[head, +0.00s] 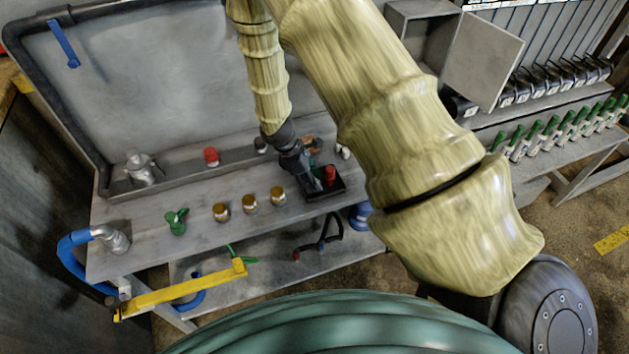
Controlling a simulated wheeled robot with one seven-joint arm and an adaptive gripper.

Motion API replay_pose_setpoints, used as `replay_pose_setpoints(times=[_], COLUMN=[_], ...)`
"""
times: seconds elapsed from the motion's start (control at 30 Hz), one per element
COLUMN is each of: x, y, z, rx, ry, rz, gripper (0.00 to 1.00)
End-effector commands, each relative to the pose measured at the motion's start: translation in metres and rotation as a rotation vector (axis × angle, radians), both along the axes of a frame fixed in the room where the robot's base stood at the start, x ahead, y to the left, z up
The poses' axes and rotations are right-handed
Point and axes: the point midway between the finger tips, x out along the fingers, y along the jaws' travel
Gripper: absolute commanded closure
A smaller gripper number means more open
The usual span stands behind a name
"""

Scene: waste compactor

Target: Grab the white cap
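A small whitish object (343,152), which may be the white cap, stands at the back of the workbench, just left of my upper arm. It is too small to make out clearly. My gripper (305,172) points down at the left side of a black tray (322,193) on the bench, left of and nearer than the whitish object. Its fingers are dark and small in the view, so I cannot tell whether they are open or hold anything. A red item (330,175) stands in the tray, to the right of the fingers.
Several gold-topped jars (250,203) and a green item (177,222) stand along the front of the bench (140,235). A red-capped item (211,157) and a metal pot (141,168) stand behind. My arm hides the bench's right end.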

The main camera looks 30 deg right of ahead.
Motion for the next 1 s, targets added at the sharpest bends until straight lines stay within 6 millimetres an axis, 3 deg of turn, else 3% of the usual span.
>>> replay_pose_setpoints(times=[0.33,0.47,1.0], x=[-0.001,-0.0011,-0.0005], y=[-0.0015,-0.0015,-0.0015], z=[-0.0043,-0.0043,0.0044], rx=[0.0,0.0,0.0], ry=[0.0,0.0,-0.002], rz=[-0.001,-0.001,-0.001], gripper=[0.61,0.79,0.79])
